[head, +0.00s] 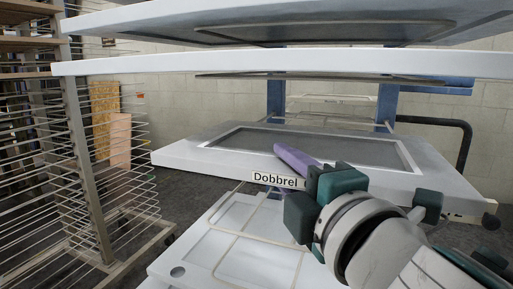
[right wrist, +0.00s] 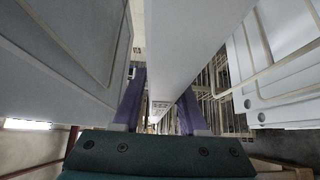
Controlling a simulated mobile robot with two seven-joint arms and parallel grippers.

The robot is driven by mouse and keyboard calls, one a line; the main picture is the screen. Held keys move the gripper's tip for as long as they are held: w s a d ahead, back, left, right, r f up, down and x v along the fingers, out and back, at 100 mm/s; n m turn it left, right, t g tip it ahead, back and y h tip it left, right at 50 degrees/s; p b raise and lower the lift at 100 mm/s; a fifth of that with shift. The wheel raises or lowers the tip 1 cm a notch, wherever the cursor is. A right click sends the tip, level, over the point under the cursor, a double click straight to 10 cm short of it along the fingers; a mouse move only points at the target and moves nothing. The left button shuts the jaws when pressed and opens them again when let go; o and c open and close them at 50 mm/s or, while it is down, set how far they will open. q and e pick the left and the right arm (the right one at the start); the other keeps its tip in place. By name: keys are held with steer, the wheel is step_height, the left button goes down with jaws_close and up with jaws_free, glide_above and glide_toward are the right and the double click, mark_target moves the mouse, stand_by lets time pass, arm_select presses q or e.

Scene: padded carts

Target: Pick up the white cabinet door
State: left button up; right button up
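The white cabinet door (head: 215,149) lies flat on the cart in the middle of the head view, with a grey recessed panel and a "Dobbrel" label at its front edge. My right gripper (head: 297,168) is at this front edge. In the right wrist view the door's white edge (right wrist: 180,60) runs between the two spread purple fingers. Gaps show beside their lower parts; contact at the tips is unclear. My left gripper is not in view.
Another white panel (head: 235,240) lies below the door. White shelf-like panels (head: 250,64) hang close above, leaving limited height. A wire rack (head: 85,170) stands at the left. Blue posts (head: 276,97) and a black rail (head: 465,140) are behind.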

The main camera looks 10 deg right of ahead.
jaws_close()
stand_by(1.0)
steer(key=shift+r, duration=0.15)
